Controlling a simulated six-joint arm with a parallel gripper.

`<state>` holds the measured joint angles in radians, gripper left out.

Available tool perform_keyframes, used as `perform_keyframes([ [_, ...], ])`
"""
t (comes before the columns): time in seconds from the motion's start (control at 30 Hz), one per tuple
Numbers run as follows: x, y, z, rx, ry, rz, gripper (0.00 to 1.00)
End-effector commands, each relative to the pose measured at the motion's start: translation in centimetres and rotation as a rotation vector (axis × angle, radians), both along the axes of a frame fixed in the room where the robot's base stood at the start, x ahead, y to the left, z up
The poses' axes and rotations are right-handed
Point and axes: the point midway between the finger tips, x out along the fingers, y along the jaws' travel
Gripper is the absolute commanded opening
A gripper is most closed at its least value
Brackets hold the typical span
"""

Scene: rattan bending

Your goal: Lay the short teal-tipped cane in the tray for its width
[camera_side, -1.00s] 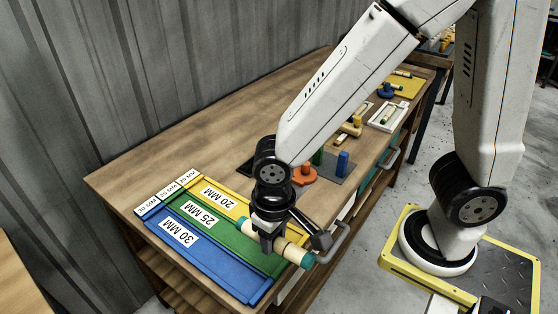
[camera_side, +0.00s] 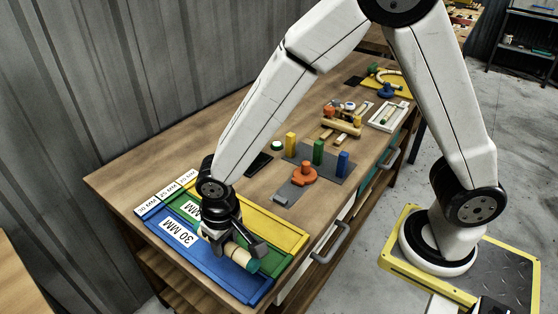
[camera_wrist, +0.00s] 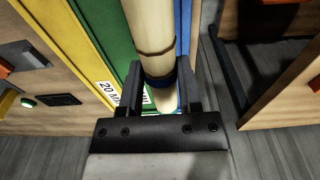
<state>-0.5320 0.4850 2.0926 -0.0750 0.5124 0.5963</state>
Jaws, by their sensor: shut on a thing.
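My gripper (camera_side: 232,248) is shut on the short cane (camera_side: 239,255), which has a teal end (camera_side: 252,267) facing the front right in the side view. In the wrist view the pale cane (camera_wrist: 151,25) runs between my gripper's fingers (camera_wrist: 160,88), with a dark band near them. The cane is over the green tray (camera_wrist: 105,25) and the blue tray (camera_wrist: 181,25), near where they meet. I cannot tell whether it touches a tray floor. The yellow tray (camera_side: 285,230) lies on the far side of the green one. The 30 MM label is on the blue tray.
An orange knob (camera_side: 304,173) and a grey plate with yellow, green and blue pegs (camera_side: 318,152) stand further back on the bench. A white tray (camera_side: 388,115) is beyond. Drawer handles (camera_side: 331,243) jut from the bench front.

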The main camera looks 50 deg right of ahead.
Motion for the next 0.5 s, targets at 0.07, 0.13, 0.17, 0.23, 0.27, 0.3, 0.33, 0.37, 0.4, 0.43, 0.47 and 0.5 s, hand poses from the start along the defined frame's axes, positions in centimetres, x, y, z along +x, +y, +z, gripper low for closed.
perform_keyframes([
  [0.07, 0.0, 0.0, -0.1, 0.0, 0.0, 0.0, 0.0],
  [0.13, 0.0, 0.0, -0.3, 0.0, 0.001, 0.0, 0.0],
  [0.17, 0.0, 0.0, -0.4, 0.0, 0.001, 0.0, 0.0],
  [0.23, 0.0, 0.0, -0.7, 0.0, 0.001, 0.0, 0.0],
  [0.27, 0.0, 0.0, -0.8, -0.001, 0.001, 0.0, 0.0],
  [0.3, 0.0, 0.0, -1.0, -0.001, 0.001, 0.0, 0.0],
  [0.33, 0.0, 0.0, -1.2, -0.001, 0.002, 0.0, 0.0],
  [0.37, 0.0, 0.0, -1.4, -0.001, 0.002, 0.0, 0.0],
  [0.4, 0.0, 0.0, -1.7, -0.001, 0.002, 0.001, 0.0],
  [0.43, 0.0, 0.0, -1.9, -0.001, 0.002, 0.001, 0.0],
  [0.47, -0.1, 0.0, -2.2, -0.001, 0.002, 0.001, 0.0],
  [0.5, -0.1, 0.0, -2.5, -0.001, 0.002, 0.001, 0.0],
])
